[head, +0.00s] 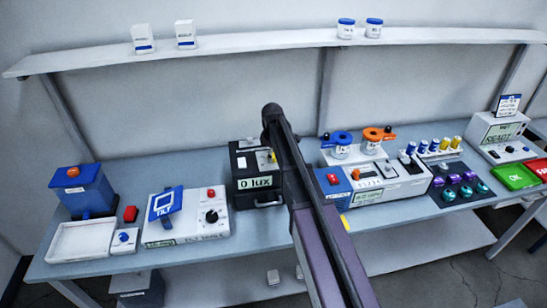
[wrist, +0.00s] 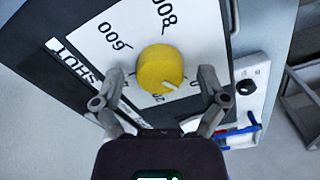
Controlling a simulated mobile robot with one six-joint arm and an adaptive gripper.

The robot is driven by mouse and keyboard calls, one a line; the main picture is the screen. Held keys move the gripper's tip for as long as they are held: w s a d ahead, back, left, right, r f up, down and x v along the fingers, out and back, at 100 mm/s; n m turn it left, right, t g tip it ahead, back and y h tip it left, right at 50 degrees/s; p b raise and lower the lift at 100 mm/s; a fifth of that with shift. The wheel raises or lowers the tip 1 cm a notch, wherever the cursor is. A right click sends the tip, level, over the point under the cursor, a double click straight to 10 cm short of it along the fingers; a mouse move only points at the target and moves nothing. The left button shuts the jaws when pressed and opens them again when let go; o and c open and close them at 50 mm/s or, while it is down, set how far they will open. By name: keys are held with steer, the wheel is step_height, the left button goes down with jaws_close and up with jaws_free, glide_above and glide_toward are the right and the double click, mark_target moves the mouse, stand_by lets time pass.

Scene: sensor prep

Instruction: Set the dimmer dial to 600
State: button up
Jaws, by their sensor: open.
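The dimmer dial is a round yellow knob (wrist: 160,66) on a white scale plate in the wrist view. The 600 mark is at its upper left and the 800 mark at its upper right. A pale line on the knob points down and slightly right, near a partly hidden number. My gripper (wrist: 163,80) is open, with one finger on each side of the knob; I cannot tell whether they touch it. In the head view the dark dimmer box (head: 243,163) shows "0 lux" on its display (head: 255,182). My arm hides part of the box.
Left of the box on the bench stand a white tilt scale (head: 205,232) and a blue hopper (head: 85,190). A shelf (head: 260,42) runs above.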

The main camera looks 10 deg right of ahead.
steer(key=c, duration=1.2)
steer(key=shift+o, duration=0.2)
steer(key=shift+d, duration=0.25)
steer(key=shift+a, duration=0.2)
